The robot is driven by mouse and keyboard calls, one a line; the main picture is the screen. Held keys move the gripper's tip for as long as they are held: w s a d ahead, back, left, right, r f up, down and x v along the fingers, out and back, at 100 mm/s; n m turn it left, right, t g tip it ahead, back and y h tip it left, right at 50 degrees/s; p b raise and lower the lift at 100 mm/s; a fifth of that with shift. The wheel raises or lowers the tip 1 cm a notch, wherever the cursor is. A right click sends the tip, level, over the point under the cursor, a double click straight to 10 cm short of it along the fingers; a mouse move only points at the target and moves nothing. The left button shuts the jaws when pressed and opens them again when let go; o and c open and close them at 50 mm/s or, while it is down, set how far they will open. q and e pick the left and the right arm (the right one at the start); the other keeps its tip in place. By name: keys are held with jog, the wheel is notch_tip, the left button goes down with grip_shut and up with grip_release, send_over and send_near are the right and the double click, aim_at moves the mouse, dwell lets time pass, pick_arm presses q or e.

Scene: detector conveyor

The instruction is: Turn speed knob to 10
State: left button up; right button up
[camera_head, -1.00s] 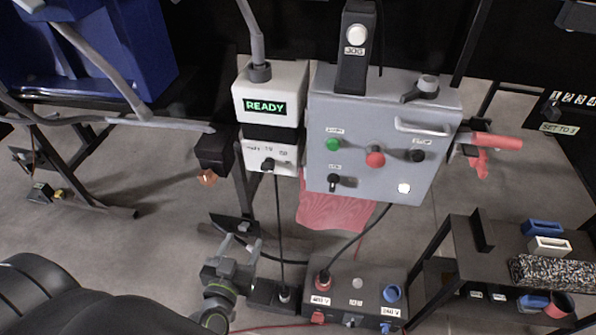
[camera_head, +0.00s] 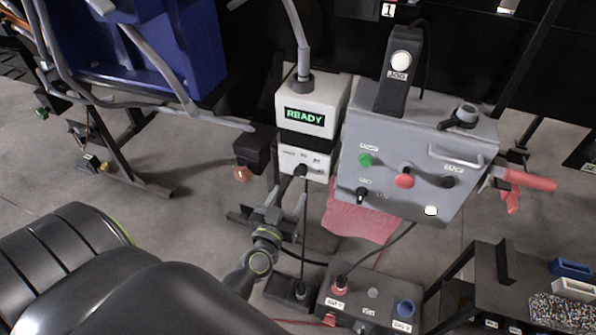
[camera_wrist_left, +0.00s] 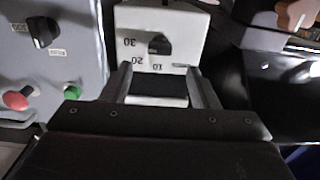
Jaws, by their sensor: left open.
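The speed knob (camera_head: 300,171) is a small black knob on the lower face of the white box (camera_head: 306,108), under its green READY display. In the left wrist view the knob (camera_wrist_left: 159,44) sits on a white face with the marks 30, 20 and 10 around it. I cannot tell which mark it points to. My left gripper (camera_head: 268,200) is open and empty, below and left of the knob in the head view. In the left wrist view its two fingers (camera_wrist_left: 160,85) stand apart just in front of the knob, not touching it. My right gripper is not in view.
A grey control box (camera_head: 412,150) with green, red and black controls stands right of the white box. A dark copper-tipped block (camera_head: 252,150) is close on its left. A black power box (camera_head: 365,300) with cables sits below. A red cloth (camera_head: 355,222) hangs under the grey box.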

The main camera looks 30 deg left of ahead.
aim_at(299, 176)
pick_arm(q)
jog(key=x, duration=0.7)
jog(key=shift+w+a, duration=0.1)
jog(key=shift+w, duration=0.25)
jog(key=c, duration=1)
